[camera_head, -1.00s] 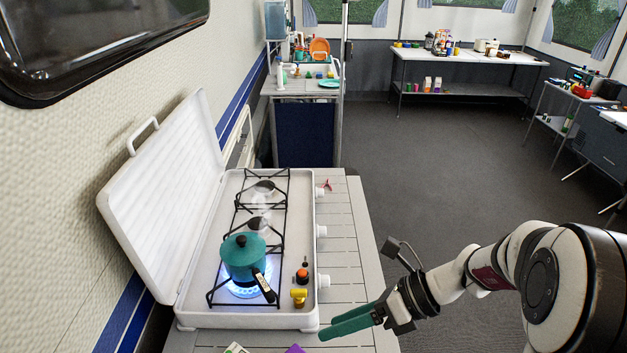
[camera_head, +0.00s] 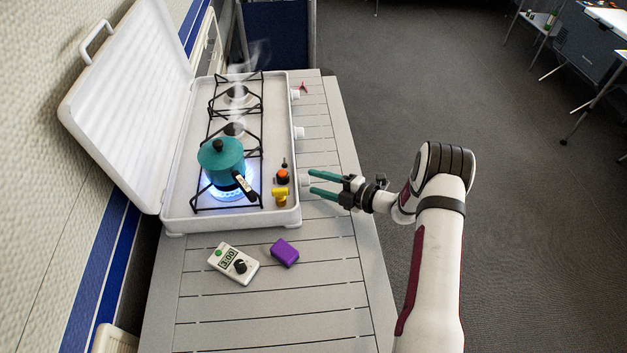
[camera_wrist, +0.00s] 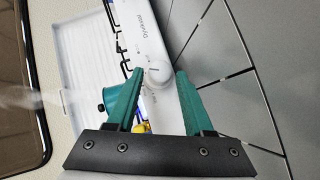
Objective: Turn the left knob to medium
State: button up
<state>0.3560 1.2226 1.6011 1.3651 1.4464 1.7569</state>
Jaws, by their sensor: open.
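The white gas stove (camera_head: 180,210) stands open on the slatted table. White knobs line its right side. The nearest knob (camera_head: 304,180), beside the lit burner (camera_head: 228,192), lies just off my fingertips. My gripper (camera_head: 312,182) has green fingers, open and pointing left at this knob. In the wrist view the round white knob (camera_wrist: 158,74) shows between the tips of my open gripper (camera_wrist: 160,78). I cannot tell whether the fingers touch it. The middle knob (camera_head: 299,132) and far knob (camera_head: 295,95) are farther back.
A teal lidded pot (camera_head: 222,160) sits over the blue flame. A yellow item (camera_head: 280,196) and an orange-and-black item (camera_head: 282,177) stand on the stove's right edge. A timer (camera_head: 233,262) and a purple block (camera_head: 285,252) lie in front. The table right of the stove is mostly clear.

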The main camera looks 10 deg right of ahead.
jog(key=shift+x, duration=0.95)
grip_shut()
jog(key=shift+s+f+n+t+y, duration=0.15)
jog(key=shift+n+t+y, duration=0.45)
jog(key=shift+n+t, duration=0.4)
